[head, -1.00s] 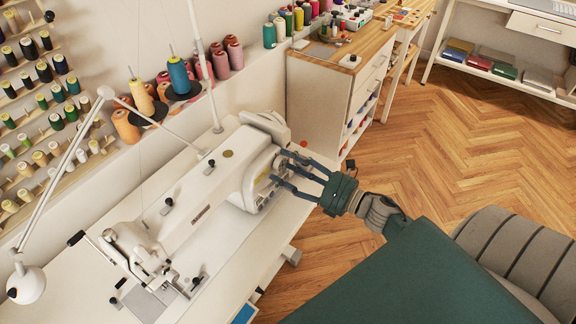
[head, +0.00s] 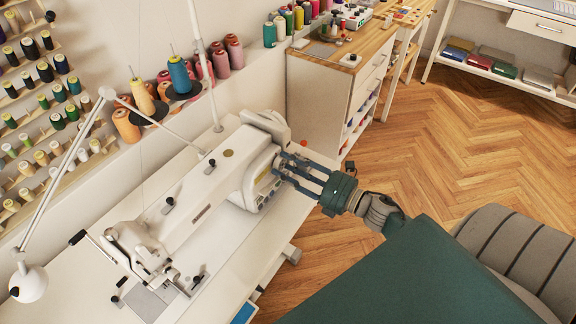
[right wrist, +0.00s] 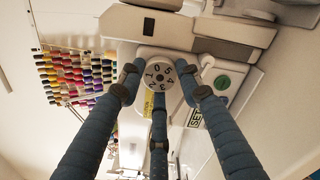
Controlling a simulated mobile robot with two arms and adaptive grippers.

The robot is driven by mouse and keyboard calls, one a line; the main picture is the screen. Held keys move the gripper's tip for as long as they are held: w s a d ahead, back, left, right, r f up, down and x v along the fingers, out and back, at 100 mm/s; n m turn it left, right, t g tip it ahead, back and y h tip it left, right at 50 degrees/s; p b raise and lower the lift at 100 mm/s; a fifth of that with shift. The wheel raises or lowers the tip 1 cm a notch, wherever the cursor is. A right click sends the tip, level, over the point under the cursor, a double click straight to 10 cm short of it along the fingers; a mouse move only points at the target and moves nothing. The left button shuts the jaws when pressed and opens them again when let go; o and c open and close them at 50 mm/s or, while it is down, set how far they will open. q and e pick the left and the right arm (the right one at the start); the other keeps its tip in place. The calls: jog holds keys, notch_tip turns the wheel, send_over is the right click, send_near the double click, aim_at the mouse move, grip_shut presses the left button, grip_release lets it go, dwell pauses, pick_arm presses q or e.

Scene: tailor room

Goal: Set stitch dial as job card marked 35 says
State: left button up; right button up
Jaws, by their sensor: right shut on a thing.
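The white sewing machine (head: 190,205) stands on its table, its end facing right. In the right wrist view its round white stitch dial (right wrist: 158,76) shows digits, with 0 near the top. My right gripper (head: 281,171) is at that end of the machine, its blue fingers closed in around the dial, one on each side and one below. The dial is hidden by the fingers in the head view. I see no readable job card. My left gripper is out of view.
Thread cones (head: 178,75) stand behind the machine, and a spool rack (head: 45,100) hangs at left. A wooden-topped cabinet (head: 325,75) is beyond my right gripper. The white lamp arm (head: 65,160) crosses the left side. The wooden floor (head: 450,130) at right is clear.

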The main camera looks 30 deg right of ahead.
jog(key=m+p, duration=0.1)
jog(key=m, duration=0.3)
jog(key=m+p, duration=0.2)
jog(key=m, duration=0.2)
jog(key=shift+s+m, duration=0.1)
jog(key=shift+m, duration=0.3)
jog(key=m+p, duration=0.1)
jog(key=m, duration=0.3)
jog(key=shift+p, duration=0.3)
jog(key=shift+f+m+p, duration=0.1)
jog(key=shift+m+p, duration=0.3)
jog(key=shift+m, duration=1.7)
jog(key=o, duration=1.2)
jog(key=shift+c, duration=0.2)
jog(key=v, duration=0.8)
